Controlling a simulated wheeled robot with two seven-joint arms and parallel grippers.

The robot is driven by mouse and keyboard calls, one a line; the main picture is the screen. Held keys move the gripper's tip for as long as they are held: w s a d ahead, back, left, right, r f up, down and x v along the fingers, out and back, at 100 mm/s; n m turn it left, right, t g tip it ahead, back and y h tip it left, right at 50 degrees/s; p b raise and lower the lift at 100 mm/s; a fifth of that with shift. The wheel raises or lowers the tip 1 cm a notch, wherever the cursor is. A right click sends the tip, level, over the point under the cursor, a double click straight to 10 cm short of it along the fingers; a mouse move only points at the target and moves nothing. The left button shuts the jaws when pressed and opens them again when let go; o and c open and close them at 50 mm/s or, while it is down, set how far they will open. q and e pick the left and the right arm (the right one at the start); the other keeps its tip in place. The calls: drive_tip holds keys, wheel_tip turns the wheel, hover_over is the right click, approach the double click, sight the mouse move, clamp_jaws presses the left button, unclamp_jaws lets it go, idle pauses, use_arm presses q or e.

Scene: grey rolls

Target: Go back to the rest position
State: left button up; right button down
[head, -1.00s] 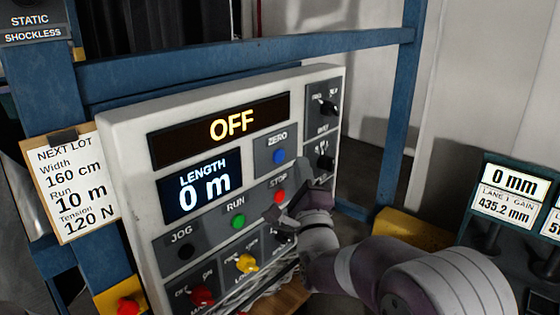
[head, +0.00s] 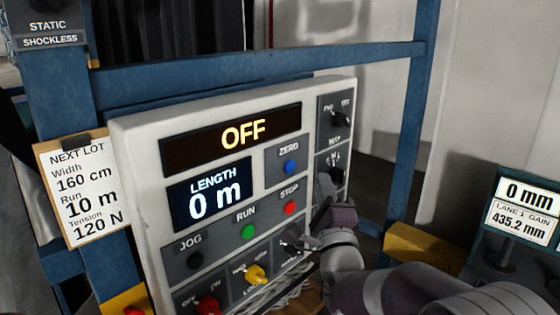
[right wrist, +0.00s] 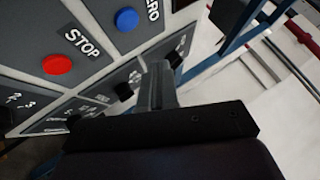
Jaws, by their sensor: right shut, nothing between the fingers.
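My right gripper (head: 324,190) is in front of the right edge of the white control panel (head: 130,150). In the head view it covers part of the lower right selector area. Its fingers (right wrist: 158,88) are together and empty in the right wrist view. The red STOP button (head: 290,207) is to the left of the gripper, and it also shows in the right wrist view (right wrist: 57,64). I cannot tell the exact gap between fingers and panel. The panel's upper display (head: 243,133) reads OFF and the length display (head: 210,197) reads 0 m. My left gripper is out of view.
A blue frame (head: 410,130) stands behind and beside the panel. A lot card (head: 85,190) hangs at left. The blue ZERO button (head: 291,166), green RUN button (head: 248,231) and yellow selector (head: 256,275) are nearby. A gauge display (head: 520,210) stands at right.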

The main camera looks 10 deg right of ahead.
drive_tip(key=s+a+f+n+g+y, duration=0.1)
drive_tip(key=s+f+n+g, duration=0.1)
drive_tip(key=f+n+g, duration=0.65)
drive_tip(key=s+f+n+g, duration=0.3)
drive_tip(key=f+n, duration=0.2)
drive_tip(key=f, duration=0.7)
drive_tip(key=s+d+f+n+g, duration=0.1)
drive_tip(key=s+f+n+g, duration=0.3)
drive_tip(key=s, duration=0.5)
drive_tip(key=s+d+f+n+g, duration=0.1)
drive_tip(key=s+f+n+g, duration=0.2)
drive_tip(key=s, duration=0.7)
drive_tip(key=f+g, duration=0.2)
drive_tip(key=shift+s+d+n+g, duration=0.15)
drive_tip(key=shift+d+n+g, duration=0.15)
drive_tip(key=shift+n+g, duration=0.05)
